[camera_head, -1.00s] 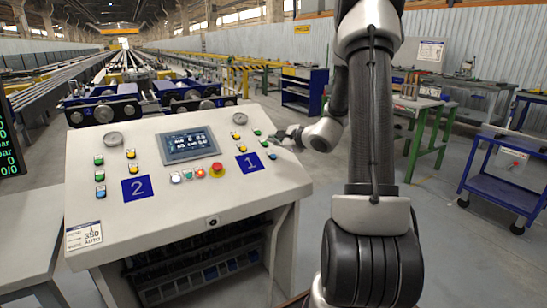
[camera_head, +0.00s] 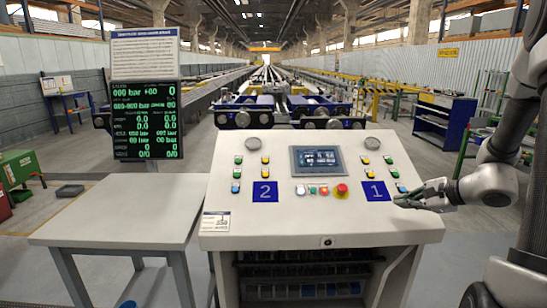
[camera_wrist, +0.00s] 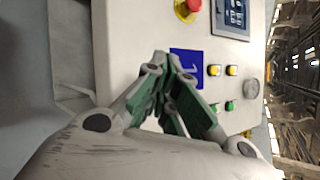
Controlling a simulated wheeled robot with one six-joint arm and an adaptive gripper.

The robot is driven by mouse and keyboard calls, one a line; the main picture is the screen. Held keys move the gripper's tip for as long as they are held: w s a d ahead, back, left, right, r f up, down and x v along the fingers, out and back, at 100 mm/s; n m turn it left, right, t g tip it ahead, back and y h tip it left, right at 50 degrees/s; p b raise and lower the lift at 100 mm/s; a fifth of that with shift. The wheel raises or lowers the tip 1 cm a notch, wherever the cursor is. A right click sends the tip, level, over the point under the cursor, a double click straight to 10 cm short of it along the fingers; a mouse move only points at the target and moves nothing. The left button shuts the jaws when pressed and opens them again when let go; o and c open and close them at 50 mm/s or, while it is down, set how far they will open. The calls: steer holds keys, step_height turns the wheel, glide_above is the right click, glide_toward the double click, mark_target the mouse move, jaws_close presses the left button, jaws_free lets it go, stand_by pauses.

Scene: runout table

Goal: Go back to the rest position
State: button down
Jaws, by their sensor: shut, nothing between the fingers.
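My gripper (camera_head: 408,201) is shut and empty. In the head view it is at the right edge of the sloping control console (camera_head: 300,226), just right of the blue label "1" (camera_head: 376,191) and close to the lowest button on that side. I cannot tell whether the fingertips touch the panel. In the wrist view the green-padded fingers (camera_wrist: 172,100) come together in front of the console face, overlapping the blue label (camera_wrist: 186,62). My arm reaches in from the right edge of the head view.
The console carries a small screen (camera_head: 319,160), a red emergency knob (camera_head: 341,191) and several coloured buttons. A grey side table (camera_head: 120,215) and a readout board (camera_head: 146,120) stand left. A blue cart (camera_head: 445,122) stands back right.

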steer(key=s+a+r+n+g+h, duration=0.1)
steer(key=s+r+n+g, duration=0.2)
steer(key=s, duration=0.4)
steer(key=s+a+r+n+g, duration=0.1)
steer(key=s+a+n+g, duration=0.1)
steer(key=s+n, duration=0.4)
steer(key=s+a+r+n+g+h, duration=0.1)
steer(key=s+n+g, duration=0.15)
steer(key=s, duration=0.55)
steer(key=s+r+n+t+h, duration=0.2)
steer(key=s+r+n+h, duration=0.2)
steer(key=r+n, duration=0.3)
step_height(320, 180, up, 3)
steer(key=shift+s+a+t, duration=0.25)
steer(key=shift+s+t, duration=0.1)
steer(key=shift+s, duration=0.55)
